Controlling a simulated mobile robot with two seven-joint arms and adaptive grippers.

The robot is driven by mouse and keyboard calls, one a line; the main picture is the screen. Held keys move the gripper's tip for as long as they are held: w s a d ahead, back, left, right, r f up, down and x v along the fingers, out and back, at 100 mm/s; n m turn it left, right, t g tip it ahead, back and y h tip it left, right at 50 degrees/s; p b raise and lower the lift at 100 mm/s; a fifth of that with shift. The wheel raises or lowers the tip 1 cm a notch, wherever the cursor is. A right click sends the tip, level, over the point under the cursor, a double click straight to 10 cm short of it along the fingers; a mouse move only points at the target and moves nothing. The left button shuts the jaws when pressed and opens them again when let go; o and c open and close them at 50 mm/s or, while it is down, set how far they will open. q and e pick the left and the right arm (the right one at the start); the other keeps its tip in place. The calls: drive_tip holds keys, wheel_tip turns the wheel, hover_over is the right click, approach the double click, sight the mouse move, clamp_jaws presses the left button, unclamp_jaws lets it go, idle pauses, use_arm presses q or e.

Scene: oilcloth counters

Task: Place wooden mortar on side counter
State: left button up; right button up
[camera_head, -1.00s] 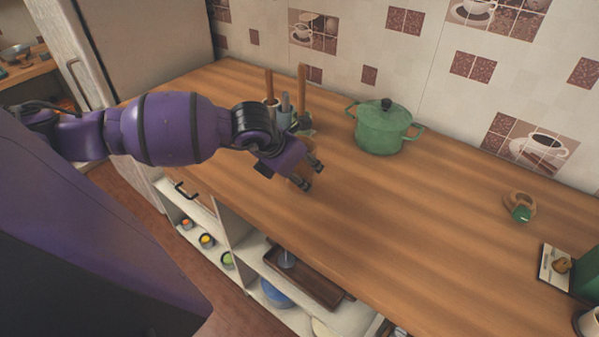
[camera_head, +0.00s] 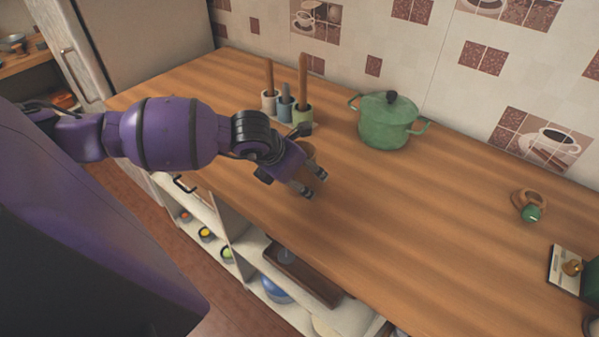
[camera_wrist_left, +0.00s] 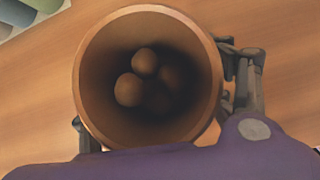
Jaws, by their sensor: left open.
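The wooden mortar (camera_wrist_left: 92,75) fills the middle of the left wrist view, seen from above into its open mouth, with several round brown things (camera_wrist_left: 145,62) inside. In the head view a small part of the mortar (camera_head: 309,150) shows on the wooden counter (camera_head: 400,220), mostly hidden behind my left gripper. My left gripper (camera_head: 314,183) is open, close to the mortar on its near side. In the wrist view one finger shows at the mortar's right and part of another at its lower left; contact is unclear. My right gripper is not in view.
Utensil cups (camera_head: 286,108) stand at the back, left of a green lidded pot (camera_head: 388,128). A wooden ring-like item with a green piece (camera_head: 528,205) and a small card or box (camera_head: 566,268) lie at the right. The counter's middle is clear. Open shelves hold a tray (camera_head: 302,276) below.

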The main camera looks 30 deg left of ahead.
use_arm(q)
drive_tip(key=shift+r, duration=0.35)
drive_tip(key=p+v, duration=0.2)
drive_tip(key=v, duration=0.9)
drive_tip(key=shift+s+r, duration=0.25)
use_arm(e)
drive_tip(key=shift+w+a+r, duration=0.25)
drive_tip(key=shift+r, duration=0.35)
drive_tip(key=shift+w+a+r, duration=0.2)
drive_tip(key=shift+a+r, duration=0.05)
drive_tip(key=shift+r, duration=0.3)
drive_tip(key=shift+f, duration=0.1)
